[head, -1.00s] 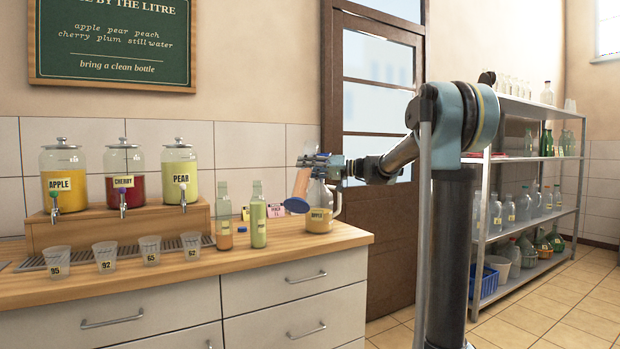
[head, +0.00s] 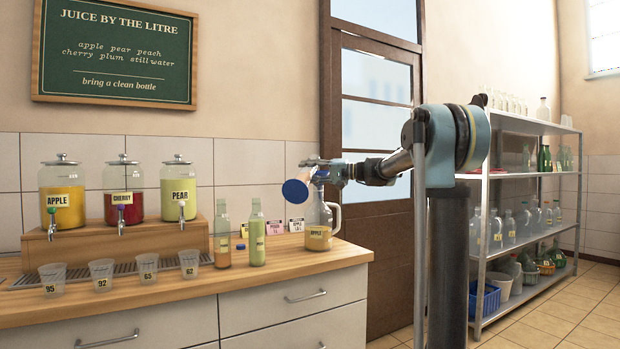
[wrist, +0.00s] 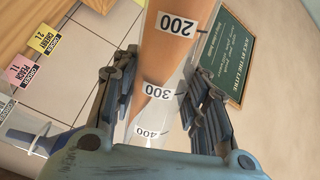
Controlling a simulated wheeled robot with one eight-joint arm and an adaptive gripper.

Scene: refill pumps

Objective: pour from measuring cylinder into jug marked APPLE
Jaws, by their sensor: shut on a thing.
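My gripper (head: 320,172) is shut on the measuring cylinder, above the counter's right end. The cylinder's blue base (head: 295,193) points left and toward the head camera, so the cylinder is steeply tilted. In the wrist view the cylinder (wrist: 165,60) lies between the fingers (wrist: 160,103). Its 200, 300 and 400 marks show, and its peach-orange liquid has a slanted edge narrowing toward 400. The jug marked APPLE (head: 319,238) stands upright below my gripper, with tan-orange contents low down. The cylinder's mouth is hidden in the head view, and I can make out no stream.
Two tall bottles (head: 222,240) (head: 257,236) stand left of the jug. Order cards (head: 276,228) stand behind. Dispensers (head: 121,195) and several numbered cups (head: 102,275) are farther left. A shelf of glassware (head: 525,172) is at the right.

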